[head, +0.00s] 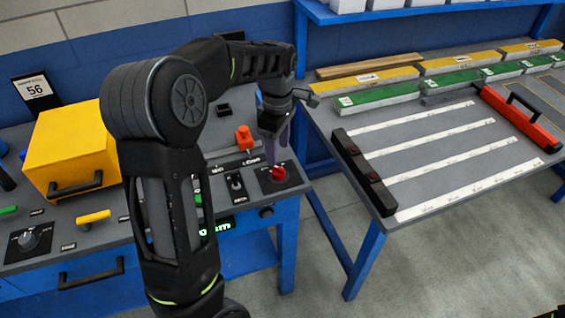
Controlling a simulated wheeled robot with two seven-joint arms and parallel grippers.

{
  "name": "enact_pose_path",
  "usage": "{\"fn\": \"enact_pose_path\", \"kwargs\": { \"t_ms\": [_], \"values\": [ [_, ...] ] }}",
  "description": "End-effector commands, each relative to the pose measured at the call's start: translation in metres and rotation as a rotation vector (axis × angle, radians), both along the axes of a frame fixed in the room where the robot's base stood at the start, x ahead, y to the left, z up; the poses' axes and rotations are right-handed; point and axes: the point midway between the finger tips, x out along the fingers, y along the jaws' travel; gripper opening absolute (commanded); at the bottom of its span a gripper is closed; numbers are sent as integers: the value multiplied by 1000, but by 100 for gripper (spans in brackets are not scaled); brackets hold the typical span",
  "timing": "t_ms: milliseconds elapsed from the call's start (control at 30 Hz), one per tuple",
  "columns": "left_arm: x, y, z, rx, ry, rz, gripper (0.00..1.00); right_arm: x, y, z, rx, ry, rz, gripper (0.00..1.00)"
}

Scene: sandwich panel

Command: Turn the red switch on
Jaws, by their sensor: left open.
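An orange-red switch handle (244,137) stands up from the grey top of the blue control bench, left of my left gripper. A round red knob (279,172) sits on a black plate nearer the bench's front edge, just below the gripper in the picture. My left gripper (274,150) points down above the bench between these two red parts. It is open, and nothing shows between its fingers. Contact with either part cannot be made out. My own left arm covers much of the middle of the bench. My right gripper is out of view.
A yellow box (75,140), a yellow handle (94,217), a green handle (8,210) and a grey dial (28,240) are on the bench at left. A second table (410,150) stands right, bearing white strips, green and yellow bars and a red-orange clamp (520,118).

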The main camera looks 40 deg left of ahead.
Motion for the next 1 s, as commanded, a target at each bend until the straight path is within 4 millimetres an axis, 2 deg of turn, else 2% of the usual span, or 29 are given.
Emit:
{"fn": "enact_pose_path", "kwargs": {
  "t_ms": [267, 733, 1000],
  "values": [
    [0, 0, -9, -1, 3, -2, 55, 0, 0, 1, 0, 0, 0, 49],
    [0, 0, -72, 0, 2, -3, 55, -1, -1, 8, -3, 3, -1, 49],
    [0, -1, -79, 0, -1, -3, 55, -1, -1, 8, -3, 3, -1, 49]
  ]
}}
